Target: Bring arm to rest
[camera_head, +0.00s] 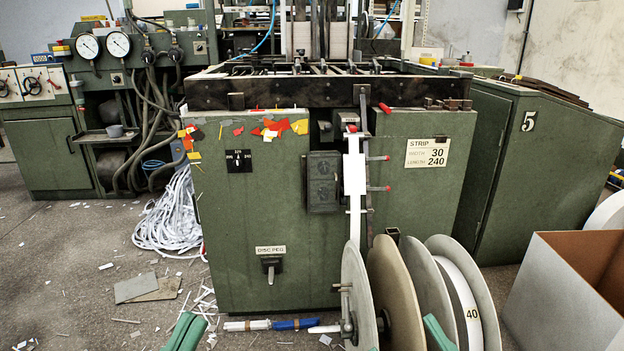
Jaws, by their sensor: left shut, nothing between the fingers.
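My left gripper (185,332) shows at the bottom edge, left of centre, as green fingers close together. It is shut and holds nothing, and it is over the floor in front of the green machine. A green tip of my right gripper (437,333) shows at the bottom edge in front of the reels. Most of it is cut off by the frame, so its jaws cannot be judged. The rest of both arms is out of view.
The green feeder machine (250,210) stands ahead. Large strip reels (395,285) stand at its front right, beside an open cardboard box (565,300). White strips (170,215) heap at its left. Grey board pieces (145,288) and scraps litter the otherwise open floor at left.

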